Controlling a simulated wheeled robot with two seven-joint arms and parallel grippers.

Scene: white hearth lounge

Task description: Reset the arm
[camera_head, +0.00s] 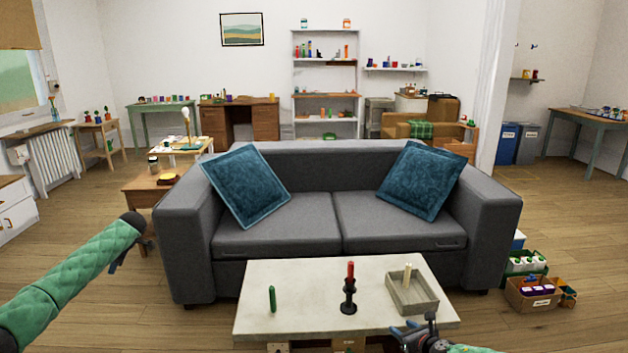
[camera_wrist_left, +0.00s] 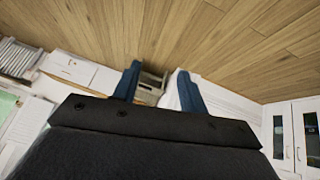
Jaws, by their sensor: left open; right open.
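My left arm, in a green quilted sleeve, reaches in from the left in the head view. Its gripper (camera_head: 121,257) hangs over the floor to the left of the sofa, partly hidden by the wrist. In the left wrist view the left gripper's two blue fingers (camera_wrist_left: 157,75) stand apart with nothing held between them. My right gripper (camera_head: 416,328) is at the front right edge of the low table, just in front of a grey tray (camera_head: 428,304). It is open, and I see nothing held in it.
The low pale table (camera_head: 310,316) bears a green candle (camera_head: 272,299) and a black holder (camera_head: 348,301) with a red candle (camera_head: 350,272). A grey sofa (camera_head: 337,161) stands behind it. Boxes (camera_head: 532,293) sit on the floor at right.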

